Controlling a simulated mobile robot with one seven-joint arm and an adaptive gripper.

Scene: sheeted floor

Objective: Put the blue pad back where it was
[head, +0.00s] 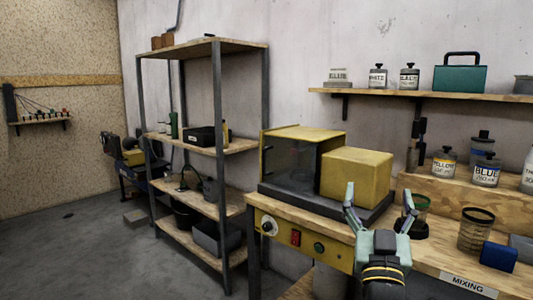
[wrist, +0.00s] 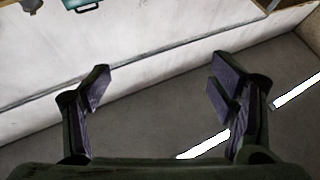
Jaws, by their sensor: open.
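A small blue block, which looks like the blue pad (head: 498,256), sits on the workbench at the right of the head view, beside a dark-rimmed, see-through cup (head: 477,229). My gripper (head: 379,192) is raised in front of the bench, left of the blue pad and apart from it. Its two fingers are spread wide with nothing between them. In the wrist view my gripper (wrist: 160,88) is also open and empty, with wall and floor behind it. The blue pad does not show in the wrist view.
A yellow machine (head: 357,174) with a dark window stands on the bench behind my gripper. Paint bottles (head: 486,172) stand on a wooden riser at the right. A wall shelf (head: 430,96) holds bottles and a green case (head: 460,77). Open floor (head: 75,235) lies at the left.

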